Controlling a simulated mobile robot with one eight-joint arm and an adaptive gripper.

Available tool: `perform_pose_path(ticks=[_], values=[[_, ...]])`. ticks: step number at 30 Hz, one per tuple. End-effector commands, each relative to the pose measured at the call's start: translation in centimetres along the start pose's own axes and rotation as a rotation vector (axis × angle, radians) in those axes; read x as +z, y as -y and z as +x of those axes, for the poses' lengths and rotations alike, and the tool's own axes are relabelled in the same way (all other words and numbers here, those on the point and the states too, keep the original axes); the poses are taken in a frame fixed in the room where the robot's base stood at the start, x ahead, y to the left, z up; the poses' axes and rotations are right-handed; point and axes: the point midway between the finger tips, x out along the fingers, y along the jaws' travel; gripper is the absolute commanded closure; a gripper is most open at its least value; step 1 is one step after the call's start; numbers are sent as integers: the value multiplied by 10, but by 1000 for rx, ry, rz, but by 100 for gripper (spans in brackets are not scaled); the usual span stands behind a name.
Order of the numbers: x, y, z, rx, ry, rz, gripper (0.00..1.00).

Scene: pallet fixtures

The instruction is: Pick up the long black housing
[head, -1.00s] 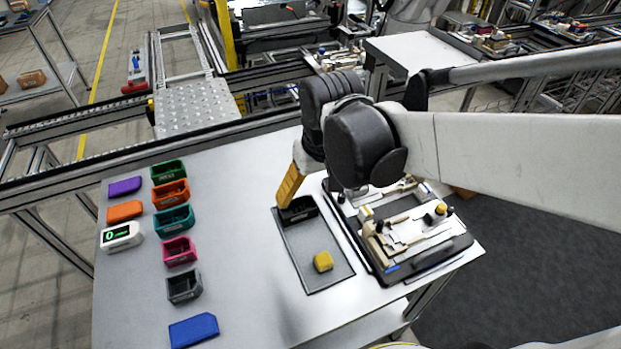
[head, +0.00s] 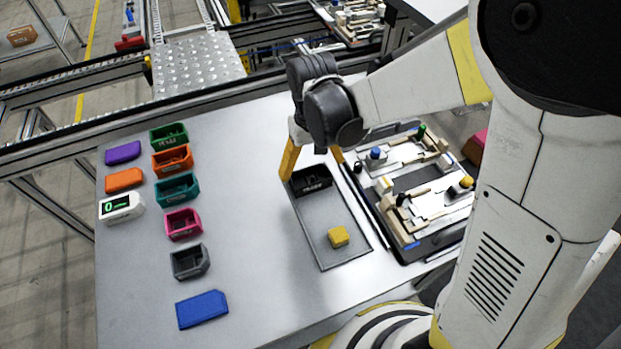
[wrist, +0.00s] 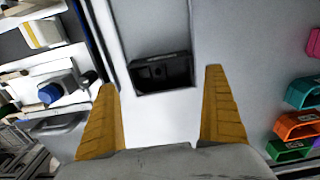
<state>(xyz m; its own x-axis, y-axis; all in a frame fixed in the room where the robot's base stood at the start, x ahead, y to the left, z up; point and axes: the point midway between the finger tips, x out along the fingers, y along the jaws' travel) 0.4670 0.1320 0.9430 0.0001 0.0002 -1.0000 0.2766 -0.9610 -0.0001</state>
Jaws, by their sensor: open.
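The long black housing (head: 311,181) lies at the far end of a grey tray (head: 328,222) on the table. In the wrist view, the black housing (wrist: 161,74) shows ahead of and between the two yellow fingers. My gripper (head: 312,172) is at the housing in the head view, with one finger on its left side and the other on its right. The gripper (wrist: 164,72) is open and empty. Whether either finger touches the housing cannot be told.
A yellow block (head: 338,236) sits nearer in the same tray. A fixture pallet (head: 415,190) with pale parts and knobs is close on the right. Several coloured housings, a white display device (head: 121,207) and a blue lid (head: 202,309) stand at left. The table between is clear.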

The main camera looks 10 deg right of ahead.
Motion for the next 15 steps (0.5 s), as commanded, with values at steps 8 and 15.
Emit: perform_pose_path(ticks=[8, 15], values=[[1, 2, 43, 0, 0, 0, 0], [1, 2, 42, 0, 0, 0, 9]])
